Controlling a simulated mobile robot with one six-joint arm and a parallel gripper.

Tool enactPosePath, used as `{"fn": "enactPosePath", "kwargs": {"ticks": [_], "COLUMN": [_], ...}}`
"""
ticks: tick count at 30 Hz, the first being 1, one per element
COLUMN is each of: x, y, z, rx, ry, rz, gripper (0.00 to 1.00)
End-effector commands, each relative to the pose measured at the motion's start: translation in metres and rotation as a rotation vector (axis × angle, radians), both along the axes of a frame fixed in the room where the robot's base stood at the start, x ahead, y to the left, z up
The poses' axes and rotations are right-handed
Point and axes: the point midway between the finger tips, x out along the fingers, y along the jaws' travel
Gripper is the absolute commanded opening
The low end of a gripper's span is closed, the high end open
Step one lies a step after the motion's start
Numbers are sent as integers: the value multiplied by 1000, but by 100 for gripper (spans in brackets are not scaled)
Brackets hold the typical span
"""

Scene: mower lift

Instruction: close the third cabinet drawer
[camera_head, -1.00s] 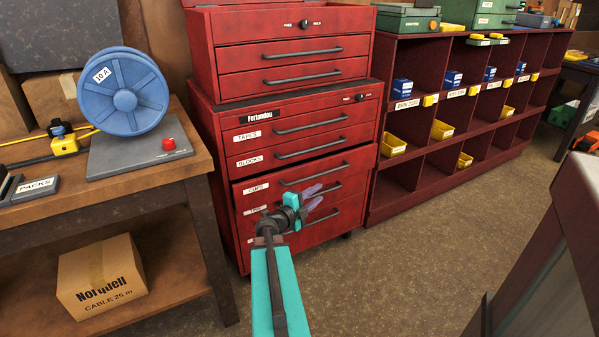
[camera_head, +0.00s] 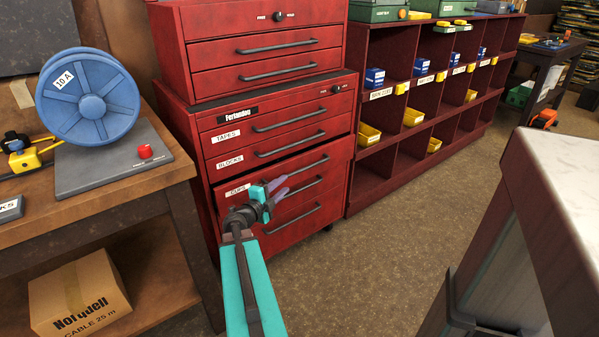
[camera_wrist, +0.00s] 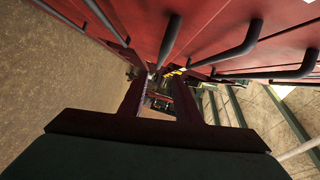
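The red cabinet (camera_head: 205,150) stands left of centre in the head view, with drawers labelled TAPES (camera_head: 290,112), BLOCKS (camera_head: 292,137) and CUPS below them. The third drawer, CUPS (camera_head: 237,189), sticks out a little from the cabinet, with a dark gap along its top edge. My gripper (camera_head: 278,188) is in front of this drawer and hides part of its front. Its two fingers are apart with nothing between them, as the wrist view (camera_wrist: 158,105) also shows. Whether they touch the drawer front cannot be told. Bar handles (camera_wrist: 235,45) show beside the fingers in the wrist view.
A wooden workbench (camera_head: 90,215) with a blue cable reel (camera_head: 90,98) stands left, a carton (camera_head: 80,293) on its lower shelf. A dark red shelf unit (camera_head: 370,180) stands right of the cabinet. A pale-topped counter (camera_head: 565,180) is at right. The floor (camera_head: 370,250) between is clear.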

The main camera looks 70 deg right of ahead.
Motion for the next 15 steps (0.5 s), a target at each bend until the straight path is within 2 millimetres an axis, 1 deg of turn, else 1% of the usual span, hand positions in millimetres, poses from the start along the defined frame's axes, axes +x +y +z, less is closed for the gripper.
{"fn": "enactPosePath", "kwargs": {"ticks": [5,15], "x": [-1,-9], "y": [-12,-51], "z": [-2,-5], "rx": [0,-1], "ry": [0,-1], "rz": [-1,-1], "gripper": [30,30]}}
